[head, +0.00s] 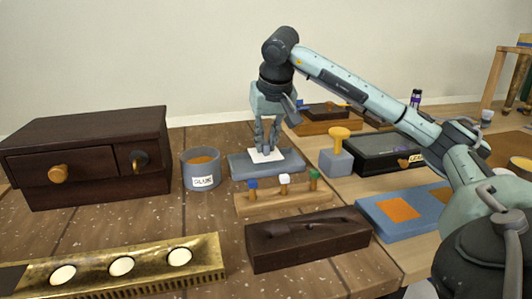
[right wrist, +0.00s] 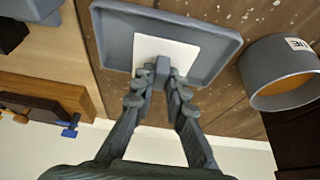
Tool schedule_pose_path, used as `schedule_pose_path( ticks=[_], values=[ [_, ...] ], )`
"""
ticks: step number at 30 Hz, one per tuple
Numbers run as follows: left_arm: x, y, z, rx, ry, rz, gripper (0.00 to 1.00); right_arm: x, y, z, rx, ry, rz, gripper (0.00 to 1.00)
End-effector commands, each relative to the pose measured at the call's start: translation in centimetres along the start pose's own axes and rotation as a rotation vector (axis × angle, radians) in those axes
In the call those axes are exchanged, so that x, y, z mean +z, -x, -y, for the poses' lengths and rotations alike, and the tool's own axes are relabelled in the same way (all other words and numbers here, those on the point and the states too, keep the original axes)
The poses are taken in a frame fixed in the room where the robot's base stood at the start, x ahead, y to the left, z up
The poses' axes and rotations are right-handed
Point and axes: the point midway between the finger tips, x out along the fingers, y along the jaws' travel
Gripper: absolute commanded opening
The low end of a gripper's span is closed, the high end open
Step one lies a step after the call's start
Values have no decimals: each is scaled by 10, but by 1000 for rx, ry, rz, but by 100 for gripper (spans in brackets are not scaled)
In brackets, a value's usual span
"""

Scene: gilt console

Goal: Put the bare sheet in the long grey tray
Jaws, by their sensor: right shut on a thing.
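The long grey tray (head: 240,166) lies on the wooden bench near the middle of the head view; it also shows in the right wrist view (right wrist: 113,45). A small grey block (right wrist: 161,72) stands on the sheet. My right gripper (head: 267,146) points down over the tray, its fingertips shut on this grey block. Whether the sheet rests on the tray floor or hovers just above it, I cannot tell. My left gripper is not in view.
A glue pot (head: 201,170) stands left of the tray, beside a dark drawer cabinet (head: 85,150). A rack with coloured pegs (head: 284,203) and a dark wooden block (head: 306,238) lie in front. A yellow-knobbed grey block (head: 336,162) stands close on the right.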

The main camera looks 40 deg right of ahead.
Motion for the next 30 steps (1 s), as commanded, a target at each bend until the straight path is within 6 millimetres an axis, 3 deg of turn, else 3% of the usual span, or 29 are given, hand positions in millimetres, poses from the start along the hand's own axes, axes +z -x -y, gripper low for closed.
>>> schedule_pose_path(
  ticks=[5,17,18,22,30],
  values=[
    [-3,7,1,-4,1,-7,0,10,-22,0,2,0,1,0],
    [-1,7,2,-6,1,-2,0,12,-27,0,1,-1,1,0],
    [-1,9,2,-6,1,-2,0,12,-26,0,1,-1,0,15],
    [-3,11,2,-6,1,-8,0,12,-26,0,1,-1,1,31],
    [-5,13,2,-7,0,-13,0,12,-26,0,1,-1,1,34]
  ],
)
